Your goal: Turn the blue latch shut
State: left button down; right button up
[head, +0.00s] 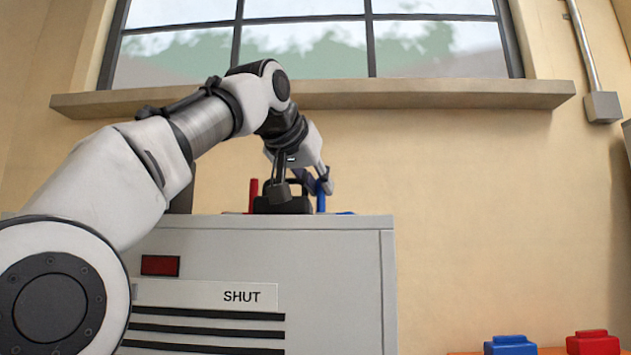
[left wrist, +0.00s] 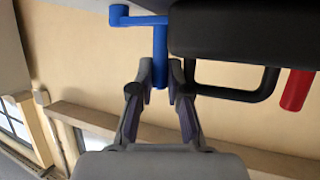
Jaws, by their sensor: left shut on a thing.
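The blue latch (head: 321,203) stands upright at the right of the black part on top of the grey cabinet. In the left wrist view the blue latch (left wrist: 160,45) shows as a post with a side arm ending in a round knob. My left gripper (head: 322,184) is at the upper end of the post. In the left wrist view the left gripper (left wrist: 161,72) has one finger on each side of the post's end, shut on it. The fingers partly hide the post's end. My right gripper is not in view.
The grey cabinet (head: 330,285) bears a "SHUT" label (head: 241,296) and a dark red panel (head: 160,265). A black part with a handle (head: 283,203) and a red post (head: 253,195) are beside the latch. Blue (head: 510,345) and red (head: 593,343) objects sit at lower right.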

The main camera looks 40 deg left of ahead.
pick_arm(q)
jog(key=shift+w, duration=0.15)
jog(key=c, duration=1.4)
grip_release()
jog(key=shift+w, duration=0.1)
jog(key=shift+w+d+f, duration=0.1)
jog(key=shift+w+d, duration=0.1)
